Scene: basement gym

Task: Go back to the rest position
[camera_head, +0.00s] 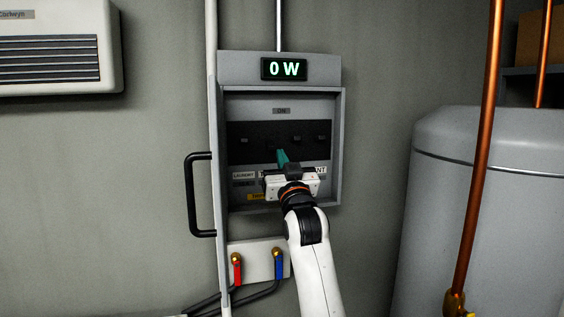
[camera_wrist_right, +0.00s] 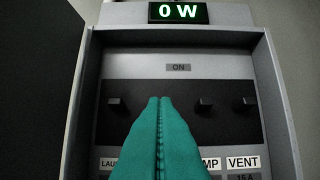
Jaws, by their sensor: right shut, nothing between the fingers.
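My right gripper (camera_head: 283,157) reaches into an open grey electrical box (camera_head: 338,150) on the wall. Its teal fingers are shut together with nothing between them, and they also show in the right wrist view (camera_wrist_right: 160,100). The fingertips are in front of a dark switch panel (camera_head: 238,131) and hide part of it. Several black switches sit in a row there, one at the left (camera_wrist_right: 117,104). I cannot tell whether the fingertips touch a switch. A green display (camera_head: 284,69) above reads "0 W". My left gripper is not in view.
The box's door (camera_head: 213,160) stands open at the left with a black handle (camera_head: 190,195). A large grey tank (camera_head: 450,210) and a copper pipe (camera_head: 482,150) stand at the right. A white wall unit (camera_head: 55,75) hangs upper left.

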